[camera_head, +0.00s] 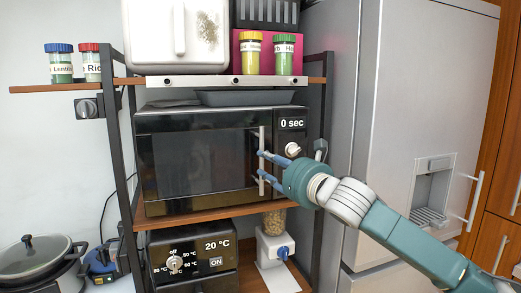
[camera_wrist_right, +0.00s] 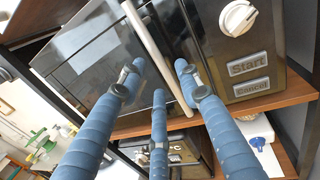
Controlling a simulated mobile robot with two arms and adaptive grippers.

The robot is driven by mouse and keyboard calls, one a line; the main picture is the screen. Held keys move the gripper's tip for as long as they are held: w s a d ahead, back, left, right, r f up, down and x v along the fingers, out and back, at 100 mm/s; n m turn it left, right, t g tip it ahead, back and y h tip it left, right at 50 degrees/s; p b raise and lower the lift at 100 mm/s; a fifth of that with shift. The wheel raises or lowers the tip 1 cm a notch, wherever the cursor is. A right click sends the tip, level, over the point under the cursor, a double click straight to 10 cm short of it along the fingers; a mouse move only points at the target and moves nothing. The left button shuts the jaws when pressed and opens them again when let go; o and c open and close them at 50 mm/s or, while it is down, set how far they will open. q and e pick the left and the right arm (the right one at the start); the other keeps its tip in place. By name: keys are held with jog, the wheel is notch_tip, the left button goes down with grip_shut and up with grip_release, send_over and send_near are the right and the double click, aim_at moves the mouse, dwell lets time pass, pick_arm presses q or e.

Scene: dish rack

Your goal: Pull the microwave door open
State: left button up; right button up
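The black microwave (camera_head: 215,118) stands on the middle shelf of a rack, and its dark glass door (camera_head: 190,165) looks shut. A light vertical handle (camera_head: 262,135) runs along the right side of the door. My right gripper (camera_head: 261,163) is at this handle, coming from the right. In the right wrist view the handle (camera_wrist_right: 146,38) runs diagonally between the spread blue fingers of the right gripper (camera_wrist_right: 160,72). The fingers look open, with gaps to the handle; contact cannot be told. My left gripper is in neither view.
A control panel (camera_head: 291,140) with a knob is right of the handle. An oven (camera_head: 200,258) stands below. A grey fridge (camera_head: 395,100) is at the right. Jars (camera_head: 61,65) and a pan (camera_head: 35,255) are at the left. A tray (camera_head: 245,98) lies on the microwave.

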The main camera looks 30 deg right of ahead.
aim_at(261, 160)
jog(key=w, duration=0.2)
jog(key=w+p, duration=0.1)
jog(key=shift+w+d+r, duration=0.15)
jog(key=shift+w, duration=0.25)
jog(key=shift+w+p, duration=0.35)
jog(key=shift+w, duration=0.25)
jog(key=shift+f, duration=0.2)
grip_shut()
